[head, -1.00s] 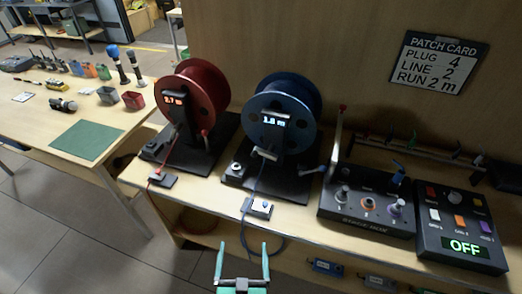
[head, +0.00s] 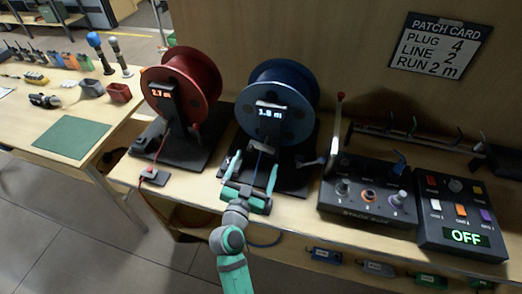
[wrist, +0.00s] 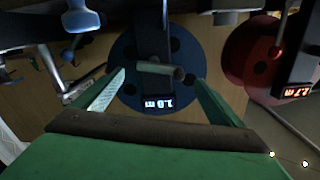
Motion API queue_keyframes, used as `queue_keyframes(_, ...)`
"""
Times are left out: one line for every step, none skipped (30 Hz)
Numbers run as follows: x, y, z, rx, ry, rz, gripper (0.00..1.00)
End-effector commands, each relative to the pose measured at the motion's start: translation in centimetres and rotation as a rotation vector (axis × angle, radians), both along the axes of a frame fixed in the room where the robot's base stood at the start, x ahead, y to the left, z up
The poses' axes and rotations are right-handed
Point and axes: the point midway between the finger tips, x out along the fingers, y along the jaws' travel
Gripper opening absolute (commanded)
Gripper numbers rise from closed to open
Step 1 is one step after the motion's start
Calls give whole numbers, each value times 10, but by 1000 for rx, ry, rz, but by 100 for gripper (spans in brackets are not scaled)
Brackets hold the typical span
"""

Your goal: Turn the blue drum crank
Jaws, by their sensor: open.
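The blue drum (head: 275,88) stands upright on a black base on the bench, with a lit readout (head: 270,112) in front. Its silver crank (head: 310,162) sticks out low on the right side; a silver arm and knob show at the left of the upside-down wrist view (wrist: 78,92). My gripper (head: 255,163) is open in front of the drum's lower part, left of the crank. In the wrist view its fingers (wrist: 160,78) spread either side of a short grey cylinder; I see no grip on it. My gripper hides part of the drum's base.
A red drum (head: 182,88) stands left of the blue one. Right of the crank are a black knob box (head: 368,197) with a tall red-tipped lever (head: 336,130) and a switch box (head: 460,215) reading OFF. A patch card (head: 436,48) hangs on the back wall.

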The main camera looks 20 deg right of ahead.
Motion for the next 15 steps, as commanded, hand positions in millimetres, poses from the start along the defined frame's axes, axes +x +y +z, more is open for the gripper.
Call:
queue_keyframes(8, -6, 1, -1, -1, -2, 91)
queue_keyframes(13, -9, 1, 0, -2, -2, 91)
queue_keyframes(19, -13, 1, -1, 0, -1, 91)
queue_keyframes(23, -16, 1, -1, -1, -1, 91)
queue_keyframes(27, -18, 1, 0, -1, 0, 91)
queue_keyframes(32, -21, 0, 1, -1, 0, 91)
queue_keyframes(35, -24, 1, 0, 0, 0, 91)
queue_keyframes(38, -25, 0, -1, 1, 0, 91)
queue_keyframes(42, -28, 0, -1, 1, 0, 91)
queue_keyframes(44, -30, 0, -1, 1, 0, 91)
queue_keyframes(46, -32, 0, -1, 1, -1, 91)
queue_keyframes(49, -34, 0, 0, 0, -1, 91)
queue_keyframes(50, -36, 0, 0, 0, -2, 91)
queue_keyframes(51, -37, 0, 0, 0, -3, 91)
queue_keyframes(52, -38, 0, 0, 0, -3, 91)
